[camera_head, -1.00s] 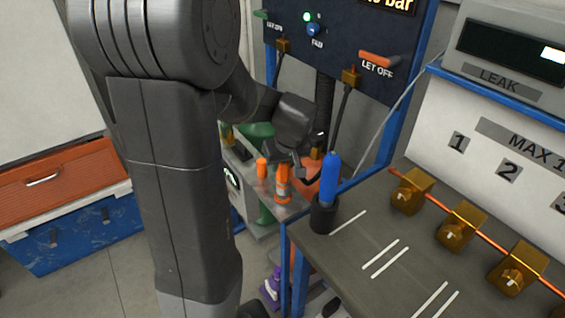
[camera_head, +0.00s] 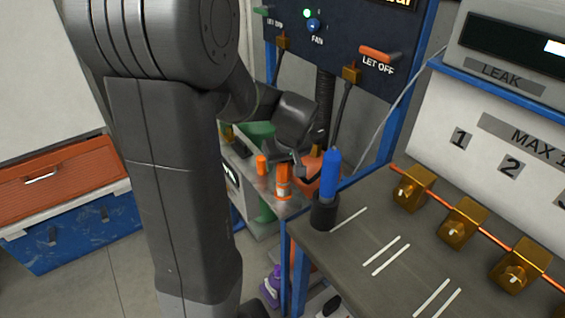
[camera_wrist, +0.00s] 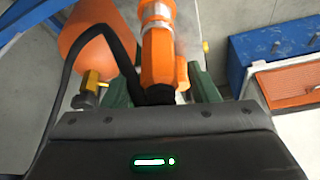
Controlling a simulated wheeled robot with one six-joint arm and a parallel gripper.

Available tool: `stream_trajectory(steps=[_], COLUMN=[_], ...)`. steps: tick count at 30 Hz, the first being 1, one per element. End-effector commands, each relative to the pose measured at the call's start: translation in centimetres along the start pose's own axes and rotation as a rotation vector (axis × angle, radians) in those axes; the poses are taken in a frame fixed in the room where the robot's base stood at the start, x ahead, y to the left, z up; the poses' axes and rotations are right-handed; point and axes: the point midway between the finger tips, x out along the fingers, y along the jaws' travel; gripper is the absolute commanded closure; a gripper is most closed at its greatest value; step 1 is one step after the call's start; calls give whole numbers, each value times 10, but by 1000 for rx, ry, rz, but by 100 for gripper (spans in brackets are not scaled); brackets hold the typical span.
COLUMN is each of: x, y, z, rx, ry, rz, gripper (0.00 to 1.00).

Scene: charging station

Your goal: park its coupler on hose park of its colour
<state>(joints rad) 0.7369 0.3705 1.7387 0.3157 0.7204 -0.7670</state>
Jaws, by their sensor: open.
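An orange coupler (camera_wrist: 160,55) with a pale band stands in the middle of the wrist view, with a black hose looping left from its lower end. My gripper (camera_wrist: 162,88) is open, with dark green finger-like parts on both sides of the coupler; I cannot tell whether they touch it. Which one is the orange hose park is unclear.
A large orange cylinder (camera_wrist: 92,48) is left of the coupler in the wrist view. A blue-capped piece (camera_head: 331,175) stands in a black holder at the bench corner. The grey bench (camera_head: 345,255) and brass blocks (camera_head: 412,186) lie right.

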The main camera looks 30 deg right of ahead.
Motion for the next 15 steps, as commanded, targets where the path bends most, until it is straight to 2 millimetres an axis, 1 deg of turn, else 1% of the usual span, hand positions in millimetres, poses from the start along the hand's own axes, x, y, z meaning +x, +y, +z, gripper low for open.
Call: stream_trajectory(steps=[5, 12, 15], x=[-28, -84, -103], y=[0, 1, 1], z=[-1, -1, -1], rx=[0, 0, 1], ry=[5, 6, 4], rz=[3, 5, 3], gripper=[46, 46, 46])
